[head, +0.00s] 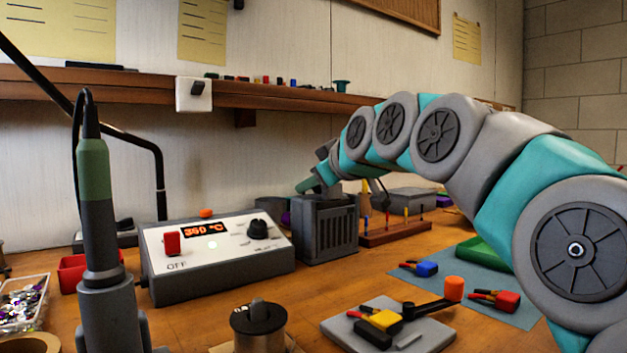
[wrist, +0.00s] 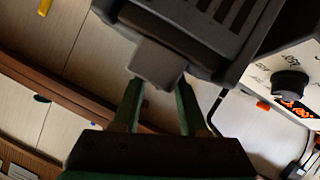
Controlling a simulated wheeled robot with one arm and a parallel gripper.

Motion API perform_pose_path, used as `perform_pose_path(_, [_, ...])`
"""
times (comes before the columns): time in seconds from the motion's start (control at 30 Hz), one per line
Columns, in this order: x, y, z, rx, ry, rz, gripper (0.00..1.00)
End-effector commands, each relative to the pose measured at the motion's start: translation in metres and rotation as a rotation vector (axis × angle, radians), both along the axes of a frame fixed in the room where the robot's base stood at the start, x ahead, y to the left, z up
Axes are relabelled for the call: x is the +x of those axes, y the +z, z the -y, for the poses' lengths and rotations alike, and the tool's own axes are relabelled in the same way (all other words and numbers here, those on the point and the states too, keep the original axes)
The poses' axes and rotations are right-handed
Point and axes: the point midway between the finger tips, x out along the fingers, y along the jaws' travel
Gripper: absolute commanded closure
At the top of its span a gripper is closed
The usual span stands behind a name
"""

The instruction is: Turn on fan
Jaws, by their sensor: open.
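The fan appears to be a dark grey box with vertical slats (head: 327,232), standing on the bench right of the soldering station; its slatted body also fills the top of the wrist view (wrist: 222,22). A lighter grey block (wrist: 158,62) projects from the box, possibly its switch. My gripper (head: 304,186) is at the top back of the box in the head view. In the wrist view my gripper (wrist: 159,84) is open, its green fingers on either side of the block's lower end. I cannot tell whether they touch it.
The soldering station (head: 215,250) has a lit display and red switch. A soldering iron (head: 97,200) stands upright at front left. A wooden rack with coloured tools (head: 395,234) is right of the box. A white wall switch (head: 193,94) is on the shelf edge. My arm reaches in from the right.

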Motion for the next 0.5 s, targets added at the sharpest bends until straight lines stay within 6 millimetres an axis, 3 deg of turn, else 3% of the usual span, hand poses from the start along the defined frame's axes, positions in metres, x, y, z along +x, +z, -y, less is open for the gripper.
perform_pose_path(0.13, [-0.0004, 0.0003, 0.0001, 0.0, 0.0, 0.0, 0.59])
perform_pose_path(0.5, [-0.0006, 0.0003, 0.0001, 0.0, 0.0, 0.0, 1.0])
